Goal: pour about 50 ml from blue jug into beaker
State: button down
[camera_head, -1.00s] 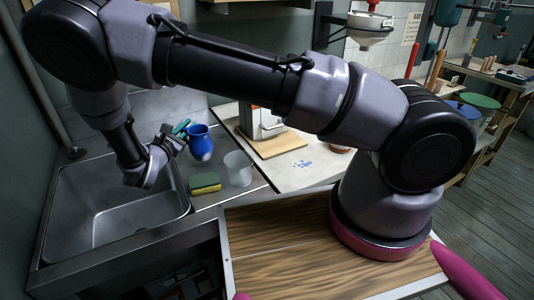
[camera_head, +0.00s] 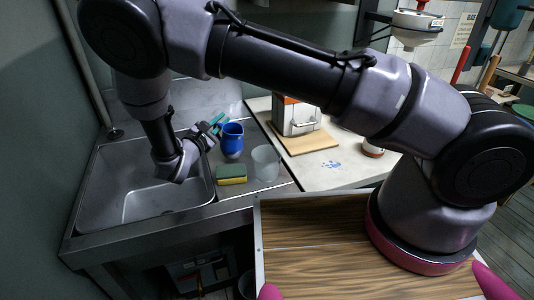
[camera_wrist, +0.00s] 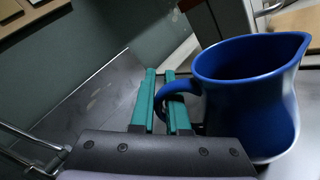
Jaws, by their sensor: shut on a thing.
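The blue jug (camera_head: 232,141) stands upright on the metal drainboard right of the sink, or is held just at its surface; I cannot tell which. In the wrist view the jug (camera_wrist: 255,100) fills the right side, its spout pointing right and its handle toward my gripper. My gripper (camera_head: 217,124) comes from the left, and its teal fingers (camera_wrist: 160,98) are shut on the jug's handle. The inside of the jug is dark and its liquid level cannot be seen. The beaker (camera_head: 266,163), translucent and upright, stands on the drainboard just right of and nearer than the jug, apart from it.
A yellow and green sponge (camera_head: 231,175) lies left of the beaker. The sink basin (camera_head: 135,185) is on the left. A wooden board (camera_head: 308,142) with a white and orange device (camera_head: 297,115) is behind right. A small jar (camera_head: 372,149) stands farther right.

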jog(key=s+d+r+m, duration=0.1)
jog(key=m, duration=0.1)
notch_tip(320, 180, up, 4)
jog(key=r+m+h, duration=0.1)
jog(key=m, duration=0.3)
send_over(237, 131)
jog(key=shift+w+a+f+t, duration=0.1)
jog(key=shift+w+f+t, duration=0.15)
jog(key=shift+w+t, duration=0.05)
jog(key=shift+s+d+r+m, duration=0.2)
jog(key=shift+r+m, duration=0.1)
jog(key=shift+m, duration=0.3)
jog(key=shift+d+r+m, duration=0.15)
jog(key=shift+r+m, duration=0.05)
jog(key=shift+m, duration=0.1)
jog(key=shift+s+d+r+m+h, duration=0.25)
jog(key=shift+r+m, duration=0.1)
jog(key=shift+m, duration=0.15)
jog(key=shift+s+d+r+m+h, duration=0.2)
jog(key=shift+r+m, duration=0.15)
jog(key=shift+m, duration=0.15)
jog(key=shift+s+d+r+m+h, duration=0.2)
jog(key=shift+r+m, duration=0.1)
jog(key=shift+m, duration=0.2)
jog(key=shift+s+d+r+m+h, duration=0.15)
jog(key=shift+d+r+m, duration=0.1)
jog(key=shift+m, duration=0.25)
dwell(0.4)
